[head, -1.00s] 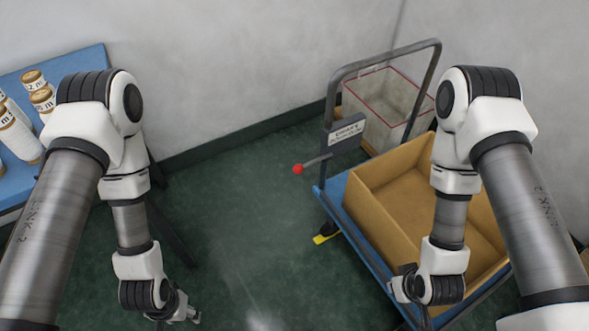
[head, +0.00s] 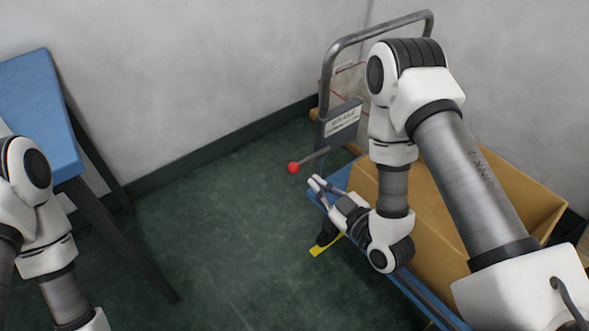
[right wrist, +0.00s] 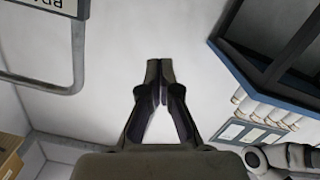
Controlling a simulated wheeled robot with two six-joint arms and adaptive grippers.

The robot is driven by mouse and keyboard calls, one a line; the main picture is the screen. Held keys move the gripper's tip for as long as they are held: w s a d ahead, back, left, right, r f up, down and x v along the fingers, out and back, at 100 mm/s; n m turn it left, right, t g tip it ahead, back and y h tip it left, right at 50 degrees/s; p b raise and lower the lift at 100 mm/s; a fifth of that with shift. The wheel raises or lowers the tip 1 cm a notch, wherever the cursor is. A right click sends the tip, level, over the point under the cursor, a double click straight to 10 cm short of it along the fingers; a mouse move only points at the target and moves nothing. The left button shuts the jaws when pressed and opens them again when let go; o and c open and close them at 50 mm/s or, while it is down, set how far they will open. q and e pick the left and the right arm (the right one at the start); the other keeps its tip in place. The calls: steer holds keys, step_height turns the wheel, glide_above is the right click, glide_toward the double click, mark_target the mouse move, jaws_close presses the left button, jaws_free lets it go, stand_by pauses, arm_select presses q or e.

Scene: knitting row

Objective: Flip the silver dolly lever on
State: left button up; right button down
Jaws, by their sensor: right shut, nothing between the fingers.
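The silver dolly lever (head: 316,157) is a thin rod with a red ball knob (head: 293,168) at its end. It sticks out to the left, sloping slightly down, from a grey box with a label plate (head: 339,124) on the dolly's handle post. My right gripper (head: 314,183) is just below and right of the knob, with a small gap in the picture. Its fingers are shut and empty, and they also show in the right wrist view (right wrist: 160,70). The lever cannot be made out in the right wrist view. My left gripper is out of the head view.
The blue dolly deck (head: 338,183) carries an open cardboard box (head: 520,190) under my right arm. The grey handle frame (head: 390,27) stands behind. A yellow part (head: 327,246) lies at floor level by the deck. A blue table (head: 38,112) is at the left. Floor between is clear.

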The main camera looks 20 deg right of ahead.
glide_above(297, 169)
steer(key=s+a, duration=0.2)
steer(key=s, duration=0.1)
steer(key=f, duration=0.1)
steer(key=w+d+f, duration=0.1)
steer(key=f, duration=0.1)
steer(key=f+b, duration=0.1)
steer(key=shift+w+d+f, duration=0.25)
steer(key=shift+w+f, duration=0.05)
steer(key=shift+f, duration=0.05)
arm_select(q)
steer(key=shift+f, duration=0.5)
